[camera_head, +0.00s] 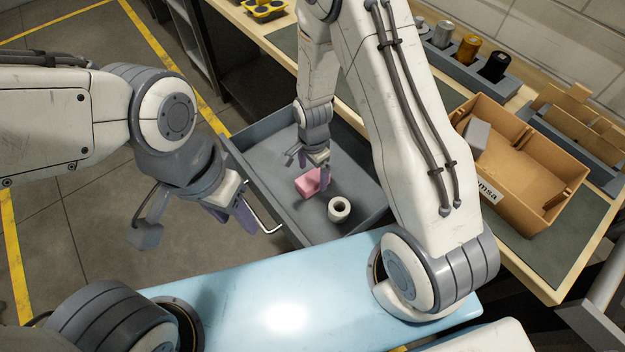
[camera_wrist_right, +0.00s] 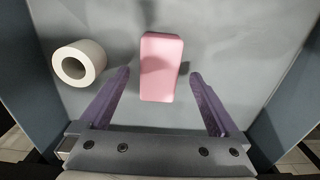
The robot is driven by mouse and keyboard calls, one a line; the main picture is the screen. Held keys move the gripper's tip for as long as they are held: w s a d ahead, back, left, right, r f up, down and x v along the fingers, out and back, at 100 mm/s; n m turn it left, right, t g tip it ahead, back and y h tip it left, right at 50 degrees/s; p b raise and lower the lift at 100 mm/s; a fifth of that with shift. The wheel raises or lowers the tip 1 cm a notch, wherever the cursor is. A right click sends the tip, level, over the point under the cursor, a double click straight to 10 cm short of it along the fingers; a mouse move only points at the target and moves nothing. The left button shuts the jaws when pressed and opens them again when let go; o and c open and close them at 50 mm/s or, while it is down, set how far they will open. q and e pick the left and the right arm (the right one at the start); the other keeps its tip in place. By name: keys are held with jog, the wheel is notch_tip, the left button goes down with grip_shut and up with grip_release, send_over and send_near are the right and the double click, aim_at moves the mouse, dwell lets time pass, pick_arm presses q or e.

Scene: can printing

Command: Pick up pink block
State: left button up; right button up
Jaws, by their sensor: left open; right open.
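The pink block (camera_head: 308,184) lies in the open grey drawer (camera_head: 262,160). In the right wrist view the block (camera_wrist_right: 161,68) lies flat on the drawer floor, ahead of and between the two purple fingers. My right gripper (camera_head: 317,168) is open and empty, reaching down into the drawer over the block. In the right wrist view its fingertips (camera_wrist_right: 160,75) are apart, one on each side of the block's near half, with gaps on both sides. My left gripper (camera_head: 236,215) is open and empty, outside the drawer to its left.
A white roll (camera_head: 339,208) lies in the drawer near the block; in the right wrist view the roll (camera_wrist_right: 79,63) is left of it. Drawer walls surround both. On the workbench stand a cardboard box (camera_head: 520,165) and a grey holder with several cylinders (camera_head: 467,62).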

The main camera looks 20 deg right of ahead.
aim_at(313, 177)
jog(key=shift+f, duration=1.5)
jog(key=c, duration=1.4)
jog(key=shift+r, duration=0.1)
